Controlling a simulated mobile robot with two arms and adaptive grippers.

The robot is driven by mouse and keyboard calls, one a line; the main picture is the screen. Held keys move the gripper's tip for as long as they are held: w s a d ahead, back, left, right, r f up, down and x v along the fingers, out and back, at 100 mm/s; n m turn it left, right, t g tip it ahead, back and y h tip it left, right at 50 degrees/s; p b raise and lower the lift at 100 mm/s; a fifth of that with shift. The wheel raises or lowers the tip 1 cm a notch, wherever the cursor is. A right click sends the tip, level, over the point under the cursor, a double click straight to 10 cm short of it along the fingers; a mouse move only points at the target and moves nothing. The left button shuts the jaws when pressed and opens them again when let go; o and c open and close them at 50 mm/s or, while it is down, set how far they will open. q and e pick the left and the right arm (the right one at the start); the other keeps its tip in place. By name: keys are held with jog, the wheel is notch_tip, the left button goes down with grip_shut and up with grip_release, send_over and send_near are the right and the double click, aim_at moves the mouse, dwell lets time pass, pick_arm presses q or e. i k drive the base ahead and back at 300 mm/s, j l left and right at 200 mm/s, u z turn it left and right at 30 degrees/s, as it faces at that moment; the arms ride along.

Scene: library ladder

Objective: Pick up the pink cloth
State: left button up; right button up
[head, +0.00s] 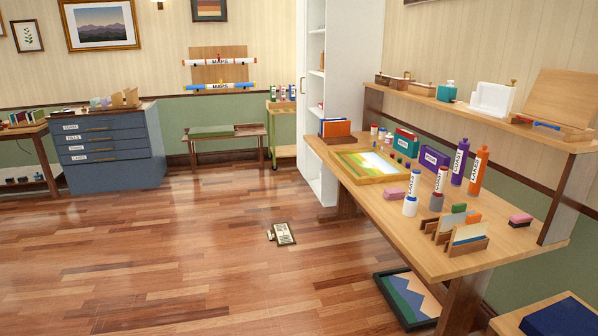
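A small pink item (393,193), which looks like the folded pink cloth, lies on the wooden table (405,236) near its left edge. It is just in front of the framed picture tray and left of a white bottle with a blue cap. A second pink-topped block with a dark lower part (520,218) sits near the table's right edge; it looks more like an eraser. Neither of my grippers shows in the head view.
Labelled bottles (460,163), card holders (467,241) and a picture tray (368,165) crowd the table. A raised shelf (480,113) runs behind. A small object (283,234) lies on the otherwise open floor. A framed picture (408,298) is under the table.

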aim_at(394, 193)
jog(key=i+z, duration=0.1)
jog(key=i, duration=0.55)
jog(key=i+j+z, duration=0.1)
jog(key=i, duration=0.5)
jog(key=i+j+z, duration=0.1)
jog(key=i, duration=0.55)
jog(key=j, duration=0.1)
